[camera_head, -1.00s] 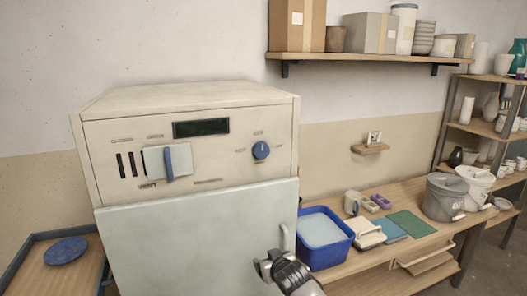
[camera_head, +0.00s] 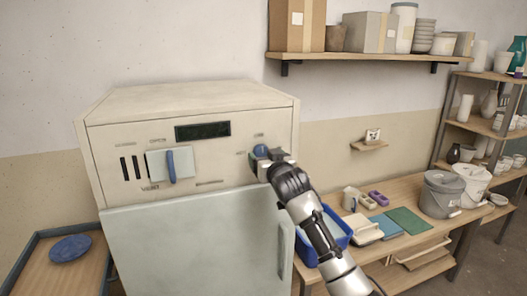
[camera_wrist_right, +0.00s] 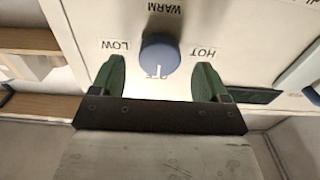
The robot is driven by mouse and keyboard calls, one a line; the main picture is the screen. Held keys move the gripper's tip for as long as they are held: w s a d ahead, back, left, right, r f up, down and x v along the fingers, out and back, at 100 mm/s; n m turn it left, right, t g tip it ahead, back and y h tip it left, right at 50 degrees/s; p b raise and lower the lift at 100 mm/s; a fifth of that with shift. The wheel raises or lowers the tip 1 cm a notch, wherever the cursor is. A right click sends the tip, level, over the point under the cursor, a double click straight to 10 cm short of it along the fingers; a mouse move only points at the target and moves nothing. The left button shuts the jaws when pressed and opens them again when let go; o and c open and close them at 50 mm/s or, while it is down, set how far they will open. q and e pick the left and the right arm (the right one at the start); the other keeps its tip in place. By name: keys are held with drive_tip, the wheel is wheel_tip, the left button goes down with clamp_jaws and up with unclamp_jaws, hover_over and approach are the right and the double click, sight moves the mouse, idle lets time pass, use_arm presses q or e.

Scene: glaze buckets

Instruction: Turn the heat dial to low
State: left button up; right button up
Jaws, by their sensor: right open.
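The blue round heat dial (camera_head: 261,151) sits on the upper right of the cream kiln's control panel. In the right wrist view the dial (camera_wrist_right: 160,50) lies between the tips of two green fingers, with a gap on each side. A pale mark shows on its face, on the side away from the WARM label. LOW is printed to its left and HOT to its right in that view. My right gripper (camera_head: 268,160) is open at the dial and hides part of it in the head view. My left gripper is out of view.
A blue vent lever (camera_head: 171,166) sits on a pale plate left of the dial. The kiln door handle (camera_head: 283,248) is below my right arm. A blue tub (camera_head: 339,238) and grey bucket (camera_head: 442,195) stand on the bench at right.

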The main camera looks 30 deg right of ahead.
drive_tip(key=shift+x, duration=1.15)
drive_tip(key=shift+c, duration=0.4)
drive_tip(key=c, duration=0.9)
drive_tip(key=shift+o, duration=0.2)
